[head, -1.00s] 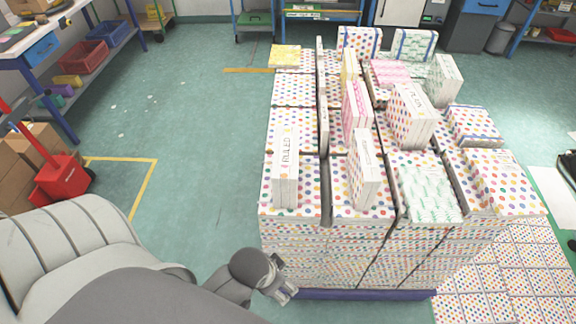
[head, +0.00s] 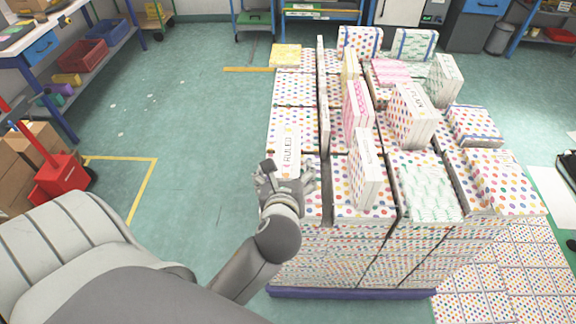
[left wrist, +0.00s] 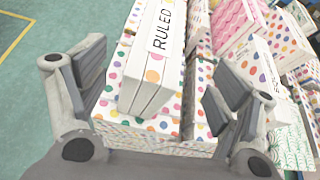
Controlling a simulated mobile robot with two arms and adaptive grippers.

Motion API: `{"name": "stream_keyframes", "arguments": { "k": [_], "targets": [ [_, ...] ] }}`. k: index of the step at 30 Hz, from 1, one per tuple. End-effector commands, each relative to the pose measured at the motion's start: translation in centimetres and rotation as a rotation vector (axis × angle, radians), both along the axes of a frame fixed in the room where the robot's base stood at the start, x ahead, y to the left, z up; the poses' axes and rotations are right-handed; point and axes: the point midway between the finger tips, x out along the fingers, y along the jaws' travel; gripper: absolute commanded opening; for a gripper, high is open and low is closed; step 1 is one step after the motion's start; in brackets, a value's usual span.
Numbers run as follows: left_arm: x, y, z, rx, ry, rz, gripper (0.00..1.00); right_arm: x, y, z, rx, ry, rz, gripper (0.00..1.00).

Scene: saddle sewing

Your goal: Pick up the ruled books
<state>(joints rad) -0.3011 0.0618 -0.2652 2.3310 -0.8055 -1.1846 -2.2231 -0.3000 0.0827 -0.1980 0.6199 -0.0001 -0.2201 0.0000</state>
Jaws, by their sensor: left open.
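The ruled books (head: 289,143), a white upright bundle with a "RULED" label, stand at the near left corner of the dotted stack (head: 300,232). In the left wrist view the ruled books (left wrist: 160,42) show between and beyond the fingers, label up. My left gripper (head: 288,178) is open and empty at the near end of the bundle, with one finger to each side in view. I cannot tell whether either finger touches it. The gripper hides the bundle's lower front in the head view. My right gripper is not in view.
Another upright bundle (head: 365,172) stands just right of the ruled books, with a green-patterned pack (head: 425,192) beyond it. More upright bundles stand farther back. The stack rests on a purple pallet (head: 350,294). The floor (head: 195,150) to the left is clear.

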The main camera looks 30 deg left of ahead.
Motion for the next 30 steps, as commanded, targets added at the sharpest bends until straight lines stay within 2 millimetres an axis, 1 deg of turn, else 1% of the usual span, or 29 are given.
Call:
{"name": "stream_keyframes", "arguments": {
  "k": [3, 6, 13, 20, 25, 30],
  "targets": [
    [0.6, 0.0, 0.8, 0.102, 0.02, -0.04, 0.85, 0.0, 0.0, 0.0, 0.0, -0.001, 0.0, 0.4],
    [1.4, 0.5, 0.8, 0.138, 0.026, -0.052, 0.85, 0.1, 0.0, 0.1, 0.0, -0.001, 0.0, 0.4],
    [4.2, 2.2, -0.6, 0.141, 0.028, -0.053, 0.85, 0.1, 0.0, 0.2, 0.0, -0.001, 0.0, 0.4],
    [5.5, 3.1, -1.4, 0.138, 0.029, -0.052, 0.85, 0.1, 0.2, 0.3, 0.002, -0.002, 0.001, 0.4],
    [7.2, 4.4, -2.7, 0.136, 0.03, -0.051, 0.85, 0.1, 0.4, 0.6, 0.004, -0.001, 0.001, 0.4],
    [8.7, 5.2, -3.5, 0.136, 0.028, -0.053, 0.85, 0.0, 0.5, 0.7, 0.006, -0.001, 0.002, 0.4]
  ]
}}
